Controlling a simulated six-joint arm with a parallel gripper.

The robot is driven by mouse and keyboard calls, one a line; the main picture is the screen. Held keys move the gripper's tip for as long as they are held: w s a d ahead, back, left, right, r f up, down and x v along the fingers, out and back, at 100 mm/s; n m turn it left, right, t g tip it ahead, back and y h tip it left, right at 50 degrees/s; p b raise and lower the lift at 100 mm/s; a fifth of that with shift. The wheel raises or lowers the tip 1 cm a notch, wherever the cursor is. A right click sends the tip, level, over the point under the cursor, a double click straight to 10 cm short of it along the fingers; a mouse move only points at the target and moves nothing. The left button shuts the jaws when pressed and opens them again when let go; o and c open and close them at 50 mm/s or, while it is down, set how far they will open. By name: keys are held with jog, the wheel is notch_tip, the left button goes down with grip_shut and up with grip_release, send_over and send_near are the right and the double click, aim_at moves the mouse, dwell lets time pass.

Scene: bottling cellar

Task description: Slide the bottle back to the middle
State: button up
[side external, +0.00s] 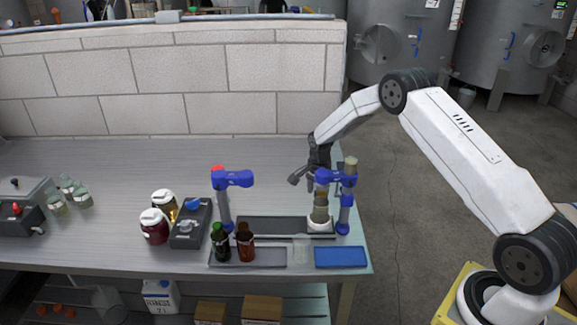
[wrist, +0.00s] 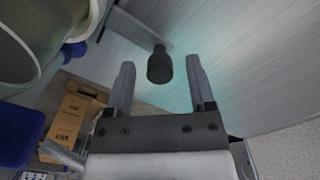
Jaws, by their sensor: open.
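An olive-brown bottle (side external: 320,212) stands upright at the right end of a dark grey track (side external: 270,225), on a white base, beside the right blue stand (side external: 345,200). My gripper (side external: 308,172) is above and slightly left of this bottle, apart from it. A green bottle (side external: 220,243) and a brown bottle (side external: 245,243) stand on a grey tray (side external: 270,262) in front.
A left blue stand (side external: 224,200) rises at the track's left end. Jars (side external: 154,226) and a grey box (side external: 190,230) stand left. The bench behind is clear.

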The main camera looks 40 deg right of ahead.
grip_shut()
dwell(1.3)
